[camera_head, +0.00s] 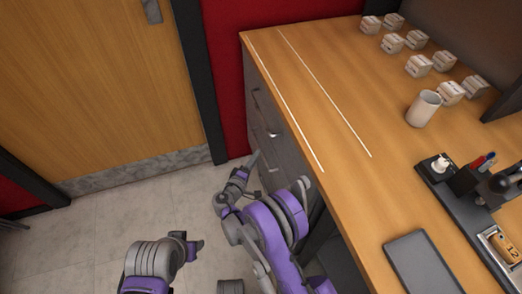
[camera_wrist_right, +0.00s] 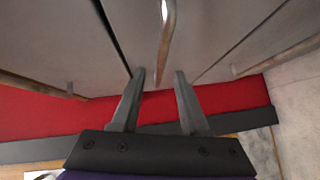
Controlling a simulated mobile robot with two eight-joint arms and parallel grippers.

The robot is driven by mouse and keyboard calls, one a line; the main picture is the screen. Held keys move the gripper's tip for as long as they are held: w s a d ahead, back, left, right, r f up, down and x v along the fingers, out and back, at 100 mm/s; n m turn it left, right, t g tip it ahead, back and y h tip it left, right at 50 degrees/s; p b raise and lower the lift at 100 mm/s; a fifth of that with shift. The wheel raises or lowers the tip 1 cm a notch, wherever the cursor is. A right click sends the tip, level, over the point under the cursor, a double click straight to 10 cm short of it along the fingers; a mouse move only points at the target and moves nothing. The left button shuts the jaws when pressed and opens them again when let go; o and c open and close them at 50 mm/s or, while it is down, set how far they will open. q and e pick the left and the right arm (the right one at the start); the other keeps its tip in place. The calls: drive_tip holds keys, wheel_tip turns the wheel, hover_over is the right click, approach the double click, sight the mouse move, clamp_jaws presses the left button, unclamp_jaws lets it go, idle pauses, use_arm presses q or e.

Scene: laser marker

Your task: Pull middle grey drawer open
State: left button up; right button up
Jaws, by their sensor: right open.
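The grey drawer unit (camera_head: 263,118) sits under the left end of the wooden counter, its fronts partly hidden by my right arm. In the right wrist view three drawer fronts show, and the middle one has a metal bar handle (camera_wrist_right: 168,28). The drawers look closed. My right gripper (camera_head: 252,163) is beside the drawer fronts; in the wrist view its two fingers (camera_wrist_right: 160,80) are apart, with the middle handle in line with the gap between them. I cannot tell whether they touch it. My left gripper (camera_head: 193,244) is low over the floor, away from the drawers.
Other bar handles show at the left (camera_wrist_right: 40,85) and right (camera_wrist_right: 275,60) in the wrist view. The counter (camera_head: 330,100) holds a white mug (camera_head: 423,109), several small boxes and a dark tray (camera_head: 422,266). Floor (camera_head: 110,220) between door and drawers is clear.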

drive_tip(key=x, duration=0.5)
drive_tip(key=shift+w+d, duration=0.1)
clamp_jaws()
idle(1.3)
